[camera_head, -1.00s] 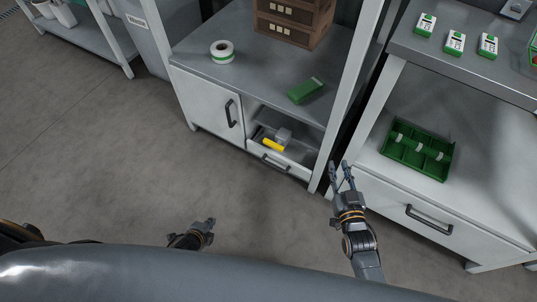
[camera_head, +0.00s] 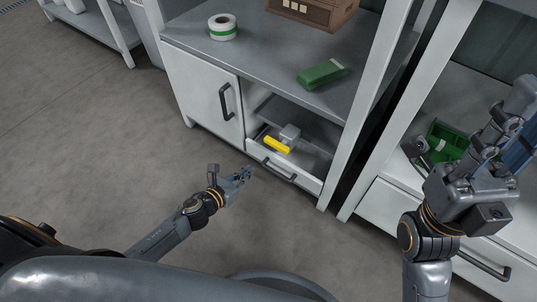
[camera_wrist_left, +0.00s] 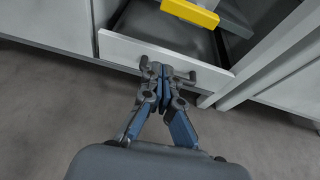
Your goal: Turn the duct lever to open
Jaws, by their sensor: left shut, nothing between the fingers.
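A yellow bar-shaped lever (camera_head: 277,145) on a small grey block sits in the recess above the low drawer of the grey cabinet. In the left wrist view the yellow lever (camera_wrist_left: 190,12) shows at the top edge, beyond the drawer front; its block is mostly cut off. My left gripper (camera_head: 246,174) is shut and empty, outside the cabinet, to the lower left of the lever and apart from it. In the left wrist view its fingertips (camera_wrist_left: 154,66) overlap the drawer handle; contact cannot be told. My right gripper (camera_head: 470,118) looks open, large at the right.
The low drawer (camera_head: 258,160) has a dark handle (camera_head: 279,171) and stands in front of the lever. A closed cabinet door (camera_head: 204,96) is to its left. A tape roll (camera_head: 222,35) and green packet (camera_head: 322,73) lie on the shelf above. A green tray (camera_head: 446,141) is partly hidden behind my right gripper.

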